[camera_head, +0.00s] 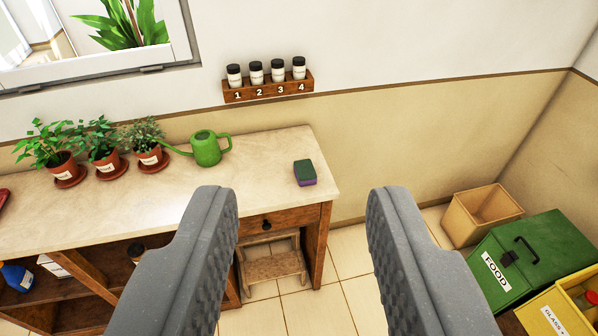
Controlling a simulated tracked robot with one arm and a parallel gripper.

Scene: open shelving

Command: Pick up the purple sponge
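The purple sponge (305,173) has a dark green top face and a purple lower side. It lies on the right end of the light stone countertop (255,185), close to the right edge. My gripper (303,200) is open and empty, with its two grey ribbed fingers wide apart in the foreground. The sponge shows in the gap between the fingertips, farther off and not touching them.
A green watering can (206,148) and several potted plants (104,150) stand left of the sponge. A wall rack (268,90) holds numbered jars above the counter. Bins, including a green one (530,255), stand on the floor at right. Countertop around the sponge is clear.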

